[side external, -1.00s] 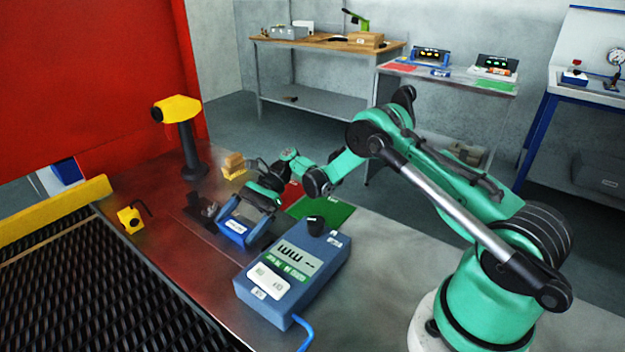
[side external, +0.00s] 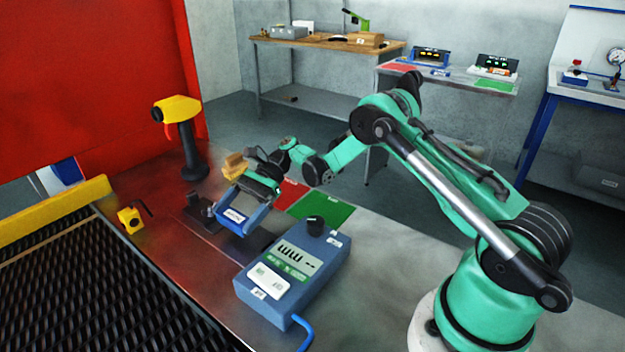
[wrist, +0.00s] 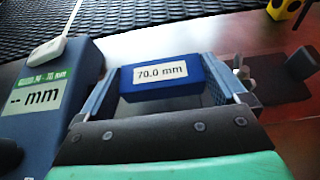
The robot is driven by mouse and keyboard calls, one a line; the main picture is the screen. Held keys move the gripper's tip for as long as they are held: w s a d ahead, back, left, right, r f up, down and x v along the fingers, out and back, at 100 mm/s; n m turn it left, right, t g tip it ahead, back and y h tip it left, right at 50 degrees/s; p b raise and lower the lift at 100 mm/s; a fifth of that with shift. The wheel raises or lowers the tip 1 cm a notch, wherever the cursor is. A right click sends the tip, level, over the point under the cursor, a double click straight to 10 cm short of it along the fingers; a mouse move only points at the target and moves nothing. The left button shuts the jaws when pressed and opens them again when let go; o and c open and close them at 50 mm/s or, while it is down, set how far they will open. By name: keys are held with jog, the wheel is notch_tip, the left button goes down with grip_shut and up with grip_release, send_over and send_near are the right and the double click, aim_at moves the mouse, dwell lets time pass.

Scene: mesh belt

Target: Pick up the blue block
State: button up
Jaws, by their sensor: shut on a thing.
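The blue block (wrist: 172,78) carries a white label reading 70.0 mm in the wrist view. It sits between the two fingers of my gripper (wrist: 163,92), which is shut on it with a finger against each end. In the side external view the blue block (side external: 236,216) is in my gripper (side external: 250,208), above the dark plate on the steel table, and seems clear of it. The far faces of the block are hidden.
A blue gauge box (side external: 292,275) with a display and black knob stands close by on the right. A dark fixture (side external: 200,208) is to the left. Red (side external: 289,195) and green (side external: 328,214) pads lie behind. A yellow-headed post (side external: 185,140) stands at the back, and the mesh belt (side external: 95,290) runs at front left.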

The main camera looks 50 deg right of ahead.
notch_tip(320, 180, up, 21)
jog(key=a+m+t+h, duration=0.1)
jog(key=m+t+h, duration=0.1)
jog(key=m+t, duration=0.5)
jog(key=shift+s+d+r+m+t+h, duration=0.55)
jog(key=shift+m+t+h, duration=0.45)
jog(key=shift+m+h, duration=0.25)
jog(key=shift+s+d+r+m+t+h, duration=0.4)
jog(key=shift+r+m+t+h, duration=0.2)
jog(key=shift+m+t+h, duration=0.55)
jog(key=shift+s+d+r+m+t+h, duration=0.5)
jog(key=shift+m+t+h, duration=0.35)
jog(key=shift+m+h, duration=0.5)
jog(key=shift+w, duration=0.15)
jog(key=n+g+y, duration=1)
jog(key=n+g, duration=0.3)
jog(key=n, duration=0.2)
send_over(238, 213)
notch_tip(238, 213, down, 7)
jog(key=shift+m, duration=0.25)
